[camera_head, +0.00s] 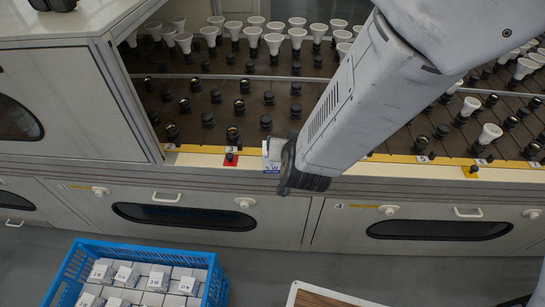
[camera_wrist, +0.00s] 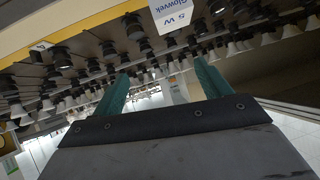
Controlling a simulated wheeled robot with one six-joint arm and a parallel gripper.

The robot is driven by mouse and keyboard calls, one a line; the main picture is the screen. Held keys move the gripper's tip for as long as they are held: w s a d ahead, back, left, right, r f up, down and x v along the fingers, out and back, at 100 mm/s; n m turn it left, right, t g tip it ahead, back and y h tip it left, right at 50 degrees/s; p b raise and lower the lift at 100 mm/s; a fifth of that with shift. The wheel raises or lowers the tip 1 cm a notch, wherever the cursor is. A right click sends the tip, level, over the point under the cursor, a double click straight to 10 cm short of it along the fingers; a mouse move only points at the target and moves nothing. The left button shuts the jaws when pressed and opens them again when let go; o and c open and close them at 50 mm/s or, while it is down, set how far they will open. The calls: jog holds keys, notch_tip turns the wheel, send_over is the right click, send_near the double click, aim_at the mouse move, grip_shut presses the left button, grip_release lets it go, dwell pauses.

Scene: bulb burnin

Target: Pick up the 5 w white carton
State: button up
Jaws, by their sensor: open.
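A white carton (camera_head: 272,155) stands on the yellow-edged front ledge of the rack, just left of my arm's dark end in the head view. In the wrist view the carton (camera_wrist: 172,14) is at the top edge, partly cut off, with "5 W" and a brand name printed upside down. My gripper (camera_wrist: 160,75) shows two teal fingers spread apart with nothing between them. The carton lies beyond the fingertips, apart from them. In the head view the fingers are hidden behind my arm.
A blue crate (camera_head: 74,266) of labelled white cartons stands on the floor at lower left. The rack (camera_head: 225,105) behind holds several black sockets and white bulbs. The ledge right of my arm has free room.

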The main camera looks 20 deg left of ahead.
jog(key=s+a+f+t, duration=0.2)
jog(key=s+a+f, duration=0.1)
jog(key=f, duration=0.2)
jog(key=shift+n, duration=0.4)
jog(key=x, duration=0.7)
jog(key=shift+w+a, duration=0.25)
jog(key=c, duration=1.1)
